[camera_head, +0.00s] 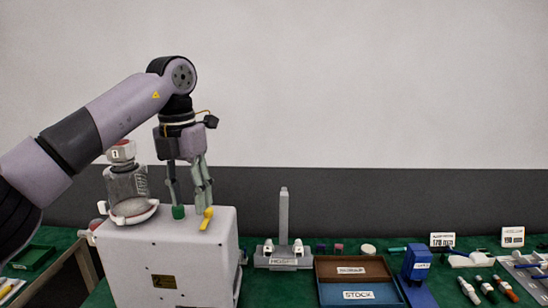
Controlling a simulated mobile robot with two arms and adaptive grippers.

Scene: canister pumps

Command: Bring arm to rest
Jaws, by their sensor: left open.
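My left arm comes in from the left, and its gripper (190,200) points down over the top of a white box-shaped pump unit (165,265) marked 2. The gripper is open, with a gap between its fingers and nothing visibly held. A small green part (178,212) and a yellow lever-like part (206,219) show at the fingertips. I cannot tell whether the fingers touch them. A clear canister (127,185) with a lid tagged 1 stands upright on the unit, left of the gripper. My right gripper is not in view.
Right of the unit, a grey stand (283,255) with a post rises from the green table. Beside it are a brown tray (352,268), a blue tray (360,295), a blue holder (418,268) and several marker-like items (486,290). A dark green tray (32,258) lies at left. Space above is free.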

